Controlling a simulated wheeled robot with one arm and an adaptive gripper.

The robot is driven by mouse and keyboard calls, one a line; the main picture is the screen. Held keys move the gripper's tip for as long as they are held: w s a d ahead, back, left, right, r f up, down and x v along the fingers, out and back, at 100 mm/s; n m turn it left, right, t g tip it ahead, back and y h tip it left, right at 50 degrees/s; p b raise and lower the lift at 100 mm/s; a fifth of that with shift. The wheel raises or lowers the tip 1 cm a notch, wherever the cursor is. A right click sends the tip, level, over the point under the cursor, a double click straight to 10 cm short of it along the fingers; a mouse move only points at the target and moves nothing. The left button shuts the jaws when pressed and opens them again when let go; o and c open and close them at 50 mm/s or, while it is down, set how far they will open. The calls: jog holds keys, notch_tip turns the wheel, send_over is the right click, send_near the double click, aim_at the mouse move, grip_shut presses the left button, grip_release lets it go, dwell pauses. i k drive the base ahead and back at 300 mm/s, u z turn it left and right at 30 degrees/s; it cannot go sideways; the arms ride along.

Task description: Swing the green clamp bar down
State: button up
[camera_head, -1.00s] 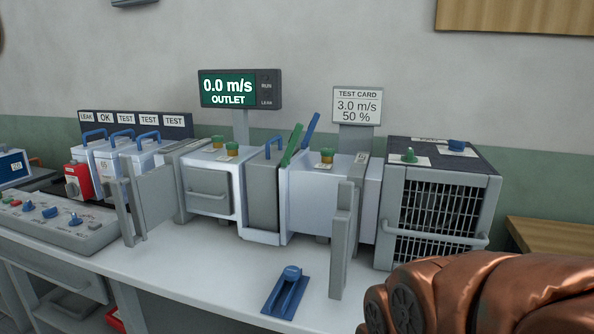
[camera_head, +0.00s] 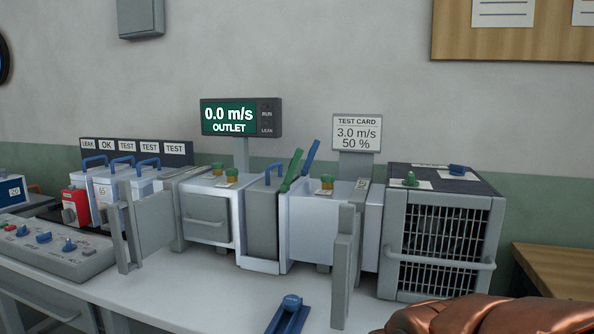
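The green clamp bar (camera_head: 292,171) stands raised and tilted up to the right, above the grey slotted box in the middle of the bench. A blue bar (camera_head: 310,157) stands at a like tilt just right of it. The grey box (camera_head: 262,222) with a blue handle (camera_head: 274,174) sits between two white housings, left of the bars. My copper-coloured arm (camera_head: 500,318) shows at the bottom right, well apart from the bars. My gripper's fingers are out of view.
White housings (camera_head: 208,216) and (camera_head: 325,218) carry yellow-green knobs. A grey post (camera_head: 345,262) stands in front at right. A caged fan box (camera_head: 440,240) is further right. A blue fork-shaped piece (camera_head: 289,315) lies on the bench. A control panel (camera_head: 55,245) is at left.

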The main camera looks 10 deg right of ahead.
aim_at(293, 165)
jog(key=u, duration=1.9)
jog(key=k, duration=0.35)
